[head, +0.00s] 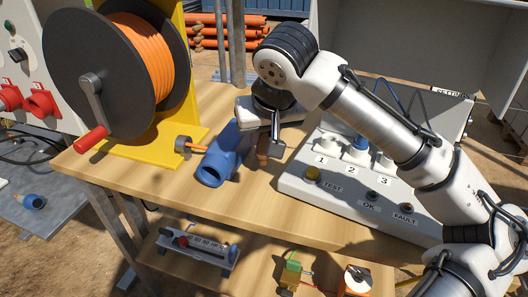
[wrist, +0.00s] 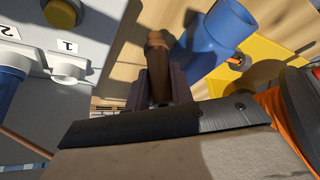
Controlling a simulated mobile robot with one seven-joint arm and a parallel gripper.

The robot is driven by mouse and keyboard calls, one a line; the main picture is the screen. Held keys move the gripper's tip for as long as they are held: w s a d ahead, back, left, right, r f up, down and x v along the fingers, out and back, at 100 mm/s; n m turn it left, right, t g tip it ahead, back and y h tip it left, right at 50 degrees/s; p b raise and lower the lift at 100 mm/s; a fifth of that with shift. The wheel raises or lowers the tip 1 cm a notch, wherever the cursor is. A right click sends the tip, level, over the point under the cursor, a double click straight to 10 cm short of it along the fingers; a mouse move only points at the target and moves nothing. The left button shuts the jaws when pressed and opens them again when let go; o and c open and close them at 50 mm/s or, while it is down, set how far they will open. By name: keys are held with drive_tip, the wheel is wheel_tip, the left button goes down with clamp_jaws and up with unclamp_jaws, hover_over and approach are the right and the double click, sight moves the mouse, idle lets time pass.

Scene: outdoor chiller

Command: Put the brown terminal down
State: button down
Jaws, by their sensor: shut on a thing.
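The brown terminal (wrist: 156,55) is a small brown cylindrical piece between my gripper's fingers in the wrist view. In the head view its lower end (head: 263,159) shows under my gripper (head: 272,146), just above or at the wooden bench top (head: 140,165); I cannot tell whether it touches. My gripper (wrist: 158,90) is shut on it and points down between the blue pipe fitting and the test box. The fingers hide part of the terminal.
The blue pipe fitting (head: 225,155) lies close at left. The test box (head: 340,195), with sockets 1, 2 and 3 and a blue plug (head: 358,147) at socket 2, stands close at right. An orange cable reel (head: 150,60) stands at back left. The bench's front left is clear.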

drive_tip(key=shift+f, duration=2.15)
drive_tip(key=shift+f, duration=0.1)
drive_tip(key=c, duration=1.2)
unclamp_jaws()
drive_tip(key=shift+r, duration=0.25)
drive_tip(key=v, duration=1.1)
drive_tip(key=shift+s+r, duration=0.25)
drive_tip(key=shift+r, duration=0.1)
